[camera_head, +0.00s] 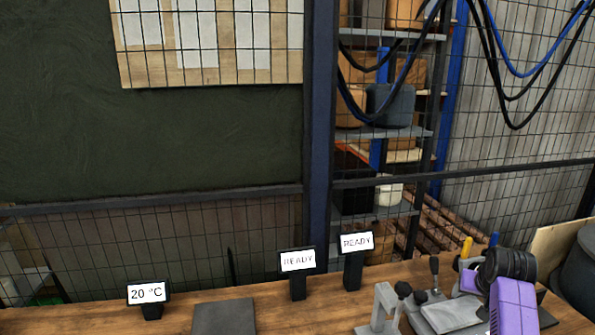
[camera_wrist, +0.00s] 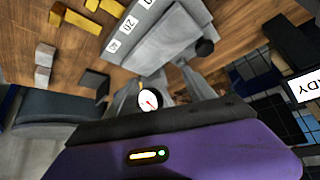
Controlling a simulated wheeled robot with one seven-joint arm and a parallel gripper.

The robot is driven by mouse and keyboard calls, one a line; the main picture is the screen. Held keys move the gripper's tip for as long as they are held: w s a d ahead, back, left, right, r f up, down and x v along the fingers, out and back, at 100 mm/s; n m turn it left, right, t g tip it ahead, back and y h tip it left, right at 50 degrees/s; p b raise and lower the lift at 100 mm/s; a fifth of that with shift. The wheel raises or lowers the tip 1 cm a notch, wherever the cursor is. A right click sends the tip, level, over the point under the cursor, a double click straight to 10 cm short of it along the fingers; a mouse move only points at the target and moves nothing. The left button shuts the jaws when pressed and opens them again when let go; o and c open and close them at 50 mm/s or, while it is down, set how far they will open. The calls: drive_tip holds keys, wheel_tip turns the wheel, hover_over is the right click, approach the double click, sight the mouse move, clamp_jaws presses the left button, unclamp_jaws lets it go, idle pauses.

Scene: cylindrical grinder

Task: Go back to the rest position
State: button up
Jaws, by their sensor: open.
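My gripper (camera_wrist: 165,112) shows in the wrist view as a purple housing with a small lit strip and a dark front edge. Its jaws are open, and I see nothing held in them. Its fingertips are hard to make out against the grey parts beyond. A round white dial gauge (camera_wrist: 149,100) with a red needle shows just past the housing. In the head view, purple and black parts of my arm stand at the lower right, over the right end of the wooden bench (camera_head: 275,315). They partly hide the grey fixture (camera_head: 453,312) there.
A mesh fence (camera_head: 265,225) runs behind. In the wrist view, several yellow blocks (camera_wrist: 67,18) lie on wood.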

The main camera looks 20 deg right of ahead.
wheel_tip(320, 180, up, 4)
drive_tip(key=w+t+h, duration=0.2)
drive_tip(key=t+h, duration=0.1)
drive_tip(key=s+a+f+n+t+y+b, duration=0.1)
drive_tip(key=s+a+n+t, duration=0.3)
drive_tip(key=a, duration=1)
drive_tip(key=s+a+f+n+t, duration=0.15)
drive_tip(key=s+a+t, duration=0.35)
drive_tip(key=a, duration=1)
drive_tip(key=s+a+n+g+y, duration=0.1)
drive_tip(key=s+a+n+y, duration=0.1)
drive_tip(key=s+a, duration=0.7)
drive_tip(key=s+a+n+y+b, duration=0.1)
drive_tip(key=s+a+n+y, duration=0.1)
drive_tip(key=s+a+y, duration=0.3)
drive_tip(key=s+a, duration=0.4)
drive_tip(key=s, duration=0.6)
drive_tip(key=shift+a+r+g, duration=0.35)
drive_tip(key=shift+a+g, duration=0.05)
drive_tip(key=shift+s, duration=0.1)
